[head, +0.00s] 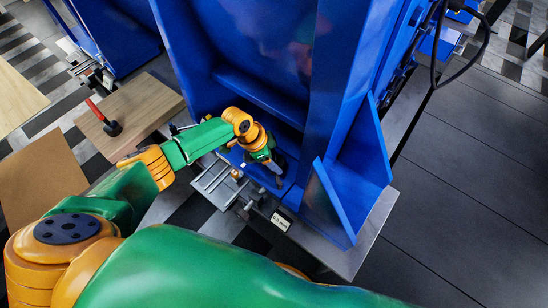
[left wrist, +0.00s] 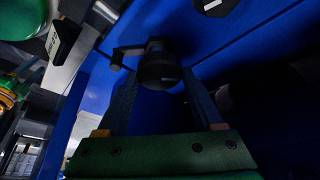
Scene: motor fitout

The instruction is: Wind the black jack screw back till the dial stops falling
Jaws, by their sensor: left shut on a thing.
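The black jack screw (left wrist: 160,66) shows in the left wrist view as a dark round head with a small crank-like arm sticking out to its left. My left gripper (left wrist: 160,78) has its two fingers on either side of this head and is shut on it. In the head view my left gripper (head: 275,166) is low inside the blue frame, and the screw there is mostly hidden by the gripper and shadow. A small white readout (head: 281,221) in a dark housing sits at the front edge of the base; its figures are too small to read surely. My right gripper is not in view.
The tall blue motor frame (head: 330,100) rises close around my left gripper, with a blue gusset (head: 335,205) on the right. A metal slide (head: 215,180) lies just left. A red-handled tool (head: 103,118) rests on a wooden board (head: 150,100). Open floor lies right.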

